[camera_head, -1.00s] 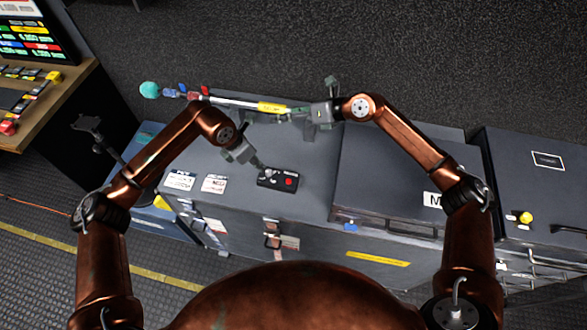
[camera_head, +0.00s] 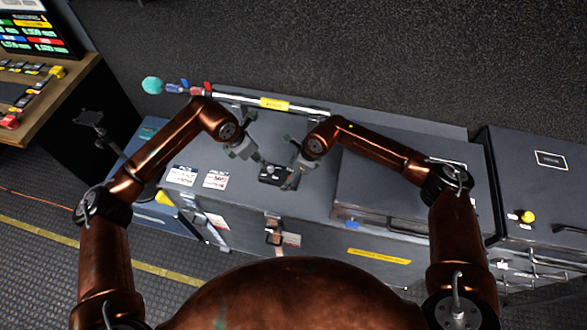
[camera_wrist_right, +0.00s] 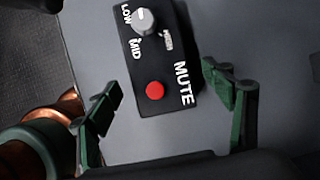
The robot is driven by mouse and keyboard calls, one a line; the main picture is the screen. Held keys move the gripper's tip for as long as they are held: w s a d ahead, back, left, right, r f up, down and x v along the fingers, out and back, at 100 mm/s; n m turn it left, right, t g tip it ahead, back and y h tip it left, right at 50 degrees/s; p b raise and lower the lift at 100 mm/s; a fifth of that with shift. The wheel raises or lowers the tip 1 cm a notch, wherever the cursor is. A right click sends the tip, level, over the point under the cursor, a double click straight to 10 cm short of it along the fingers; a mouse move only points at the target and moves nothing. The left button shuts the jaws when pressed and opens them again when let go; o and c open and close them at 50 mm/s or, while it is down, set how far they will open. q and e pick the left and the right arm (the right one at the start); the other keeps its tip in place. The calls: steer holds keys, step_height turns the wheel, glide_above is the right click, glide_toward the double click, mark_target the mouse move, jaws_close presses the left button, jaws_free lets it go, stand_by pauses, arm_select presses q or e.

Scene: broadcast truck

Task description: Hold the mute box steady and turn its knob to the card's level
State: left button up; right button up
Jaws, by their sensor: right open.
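The mute box (camera_head: 272,172) is a small black box lying on the grey case top. In the right wrist view its grey knob (camera_wrist_right: 144,22) has LOW, MID and a blurred third label around it, and a red button (camera_wrist_right: 155,91) sits nearer me beside the word MUTE. I cannot tell which level the knob marks. My right gripper (camera_wrist_right: 165,95) is open, its green fingers apart on either side of the box's button end. My left gripper (camera_head: 258,160) is at the box's left end; its finger opening is unclear. White cards (camera_head: 182,177) (camera_head: 214,179) lie left of the box, too small to read.
A long pole with a yellow label (camera_head: 274,103) lies along the back of the case. A raised dark case (camera_head: 390,185) stands to the right. A console (camera_head: 50,90) is at the upper left. Bare case top shows between the box and the pole.

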mark_target(270, 168)
steer(key=shift+x, duration=1)
steer(key=shift+c, duration=0.7)
arm_select(q)
steer(key=shift+o, duration=0.4)
arm_select(e)
steer(key=c, duration=1.4)
arm_select(q)
steer(key=shift+o, duration=0.6)
steer(key=shift+a+r+m, duration=0.15)
steer(key=shift+r+m, duration=0.15)
steer(key=shift+r, duration=0.1)
arm_select(e)
steer(key=shift+o, duration=0.2)
arm_select(q)
steer(key=shift+m+h, duration=0.5)
steer(key=shift+m, duration=0.3)
steer(key=x, duration=1)
steer(key=shift+a+f, duration=0.2)
steer(key=shift+a, duration=0.2)
steer(key=shift+c, duration=0.2)
jaws_close()
